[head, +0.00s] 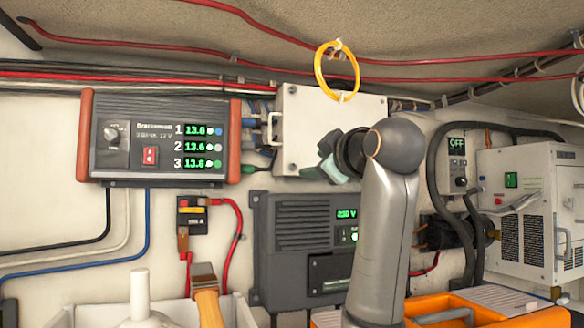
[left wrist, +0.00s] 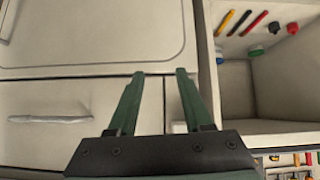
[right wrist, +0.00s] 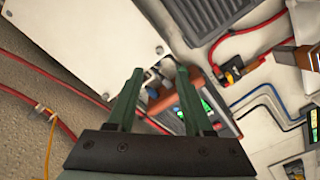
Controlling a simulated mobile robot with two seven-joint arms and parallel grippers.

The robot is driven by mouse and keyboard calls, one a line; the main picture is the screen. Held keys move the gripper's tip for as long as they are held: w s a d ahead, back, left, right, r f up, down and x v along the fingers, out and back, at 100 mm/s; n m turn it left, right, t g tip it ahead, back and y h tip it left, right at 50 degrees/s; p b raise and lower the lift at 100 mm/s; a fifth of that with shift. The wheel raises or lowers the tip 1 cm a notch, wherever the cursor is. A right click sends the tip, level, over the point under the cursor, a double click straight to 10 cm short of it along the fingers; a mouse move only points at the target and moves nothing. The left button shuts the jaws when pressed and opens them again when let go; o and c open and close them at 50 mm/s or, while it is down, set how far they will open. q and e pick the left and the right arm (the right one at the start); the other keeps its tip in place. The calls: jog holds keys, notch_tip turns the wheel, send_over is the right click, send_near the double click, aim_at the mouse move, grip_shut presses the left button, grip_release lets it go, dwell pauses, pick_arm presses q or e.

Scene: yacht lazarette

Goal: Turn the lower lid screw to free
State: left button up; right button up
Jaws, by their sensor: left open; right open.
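The cream box lid (head: 350,110) is on the wall right of the charger. A small dark lower lid screw (head: 292,167) shows at its lower left corner, and it also shows in the right wrist view (right wrist: 160,50). An upper screw (right wrist: 105,96) sits at the other corner of that edge. My right gripper (head: 320,160) is open and empty in front of the lid's lower part, right of the lower screw, apart from it as far as I can tell. The screw's slot direction is too small to read. My left gripper (left wrist: 160,75) is open and empty, facing pale drawers.
The charger (head: 160,140) with green readouts is left of the lid, and a grey inverter (head: 300,240) is below it. A yellow loop (head: 337,70) hangs at the lid's top edge. Cables run beside the lid. An orange case (head: 480,305) stands lower right.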

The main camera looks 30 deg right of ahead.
aim_at(293, 168)
jog(key=p+x, duration=0.4)
jog(key=x, duration=0.6)
jog(key=shift+w+a+r, duration=0.1)
jog(key=shift+w, duration=0.65)
grip_shut()
